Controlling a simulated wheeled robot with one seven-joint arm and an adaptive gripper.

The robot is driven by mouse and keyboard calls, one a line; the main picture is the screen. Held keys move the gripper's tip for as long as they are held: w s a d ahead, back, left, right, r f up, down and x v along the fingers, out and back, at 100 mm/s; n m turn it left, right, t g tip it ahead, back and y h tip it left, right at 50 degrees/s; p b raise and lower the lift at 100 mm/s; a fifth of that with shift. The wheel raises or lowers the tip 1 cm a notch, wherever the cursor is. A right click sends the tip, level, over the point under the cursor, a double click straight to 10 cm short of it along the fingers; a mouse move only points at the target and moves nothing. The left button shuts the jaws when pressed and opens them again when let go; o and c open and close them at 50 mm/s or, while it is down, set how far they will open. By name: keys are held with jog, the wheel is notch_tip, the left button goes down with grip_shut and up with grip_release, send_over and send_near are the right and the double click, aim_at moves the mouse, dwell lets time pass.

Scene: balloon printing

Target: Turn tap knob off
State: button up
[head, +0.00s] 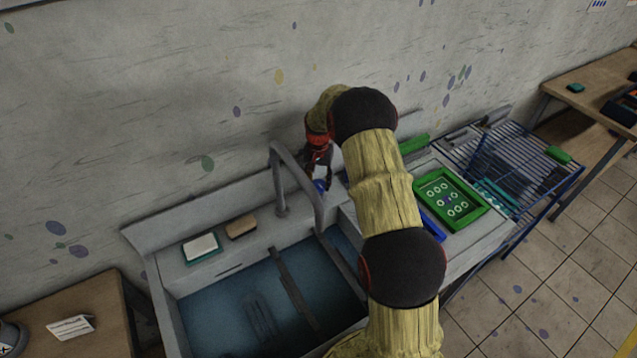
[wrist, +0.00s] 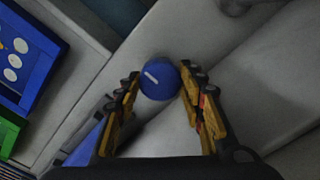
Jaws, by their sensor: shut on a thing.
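The tap knob (wrist: 160,80) is a round blue knob with a short white line on its face. It sits between the fingertips of my gripper (wrist: 159,84) in the wrist view, and the fingers are shut on it. In the head view my gripper (head: 319,178) reaches down behind the tap, with a bit of the blue knob (head: 320,186) showing at its tips. The grey tap (head: 279,180) arches over the sink (head: 190,322). My arm hides part of the sink's right side. I cannot tell whether water runs.
A brown sponge (head: 241,227) and a white-topped block (head: 201,247) lie on the sink's back ledge. A green-framed screen (head: 478,212) and a blue wire rack (head: 560,195) stand to the right. The wall is close behind my gripper.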

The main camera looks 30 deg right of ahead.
aim_at(318, 184)
dwell(0.4)
jog(key=o, duration=1.1)
jog(key=shift+o, duration=0.4)
jog(key=shift+r, duration=0.1)
notch_tip(318, 184, up, 12)
